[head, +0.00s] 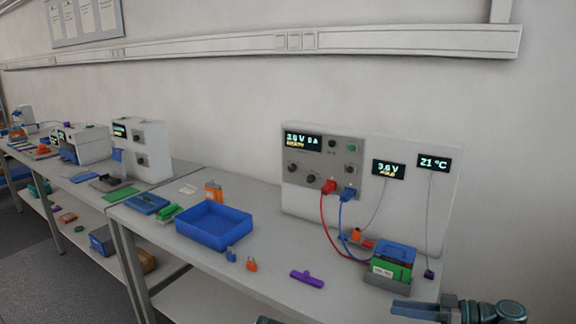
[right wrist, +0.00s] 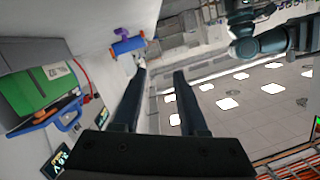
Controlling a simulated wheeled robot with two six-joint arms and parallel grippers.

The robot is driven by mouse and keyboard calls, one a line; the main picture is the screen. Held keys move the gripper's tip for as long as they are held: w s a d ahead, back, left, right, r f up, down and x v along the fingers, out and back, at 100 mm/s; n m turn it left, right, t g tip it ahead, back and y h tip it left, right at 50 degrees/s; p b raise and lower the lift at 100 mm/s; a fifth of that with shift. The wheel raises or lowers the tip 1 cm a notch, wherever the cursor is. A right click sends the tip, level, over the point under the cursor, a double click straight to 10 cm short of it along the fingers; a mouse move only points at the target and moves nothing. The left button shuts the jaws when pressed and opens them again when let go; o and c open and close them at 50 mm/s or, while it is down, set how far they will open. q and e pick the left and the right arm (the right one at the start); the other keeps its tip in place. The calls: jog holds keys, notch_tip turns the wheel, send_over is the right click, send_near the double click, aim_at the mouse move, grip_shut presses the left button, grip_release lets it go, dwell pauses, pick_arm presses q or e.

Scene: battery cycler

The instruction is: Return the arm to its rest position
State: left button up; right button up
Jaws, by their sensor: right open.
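My right gripper (head: 402,309) is at the bottom right of the head view, beyond the front of the table and near the green battery block. In the right wrist view my right gripper (right wrist: 160,75) has its two dark fingers apart, with nothing between them. A small dark piece at the bottom edge of the head view looks like part of my left gripper (head: 267,320); its fingers cannot be made out. Another dark arm of mine shows at the upper right of the right wrist view.
The green battery block (head: 392,268) with its blue top stands at the table's right end, close to my right gripper. Red and blue leads run to the cycler panel (head: 322,160). A blue tray (head: 214,226), small clips and a purple piece (head: 307,279) lie left of it.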

jog(key=s+a+f+m+g+h+p, duration=0.1)
jog(key=s+a+f+g+h+p, duration=0.1)
jog(key=a+h, duration=0.3)
jog(key=s+a+f+m+g+h+p, duration=0.2)
jog(key=s+a+f+h, duration=0.3)
jog(key=a, duration=0.4)
jog(key=s+a+f+m+g+h+p, duration=0.1)
jog(key=s+a+f+g+h+p, duration=0.1)
jog(key=a, duration=0.5)
jog(key=shift+s+a+f+m+g+h+p, duration=0.35)
jog(key=shift+s+f+h, duration=0.5)
jog(key=shift+h, duration=1.05)
jog(key=shift+w+f, duration=0.1)
jog(key=shift+w, duration=0.05)
